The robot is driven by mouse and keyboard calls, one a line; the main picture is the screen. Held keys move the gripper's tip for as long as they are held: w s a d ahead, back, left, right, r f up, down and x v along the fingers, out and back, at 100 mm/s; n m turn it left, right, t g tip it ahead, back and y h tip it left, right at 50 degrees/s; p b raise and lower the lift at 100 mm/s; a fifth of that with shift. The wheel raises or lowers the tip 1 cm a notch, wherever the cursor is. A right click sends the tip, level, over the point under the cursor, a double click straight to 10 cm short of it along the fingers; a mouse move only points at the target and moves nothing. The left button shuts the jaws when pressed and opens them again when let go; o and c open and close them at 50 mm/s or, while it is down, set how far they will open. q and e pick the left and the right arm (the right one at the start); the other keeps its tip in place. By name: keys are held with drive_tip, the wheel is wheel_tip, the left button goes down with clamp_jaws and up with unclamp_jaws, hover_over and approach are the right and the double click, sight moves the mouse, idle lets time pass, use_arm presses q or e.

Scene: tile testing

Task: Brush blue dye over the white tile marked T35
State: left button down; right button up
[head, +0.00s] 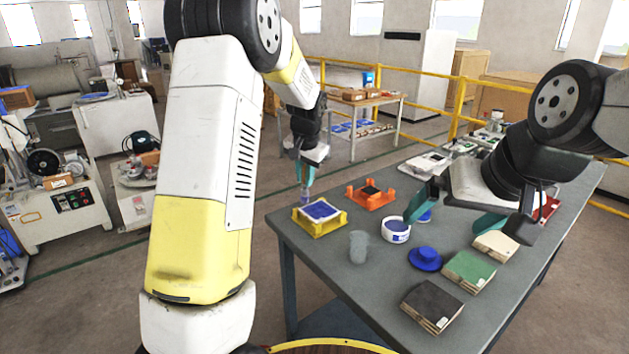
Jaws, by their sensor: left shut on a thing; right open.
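A tile (320,210) with a mostly blue top and pale edges lies in a yellow holder (319,229) at the table's left corner. I cannot read any mark on it. My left gripper (304,178) is shut on a small, narrow, purplish thing (306,197), seemingly the brush, pointing down by the tile's back left edge. I cannot tell whether it touches the tile. A white tub with a blue label (396,236) stands at mid-table. My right gripper (456,211) is open above the table, right of the tub, with its teal fingers wide apart.
A clear cup (358,247) and a blue round lid-like thing (425,259) stand in front. The table's front left is clear.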

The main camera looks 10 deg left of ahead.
use_arm(q)
drive_tip(key=shift+r, duration=2.45)
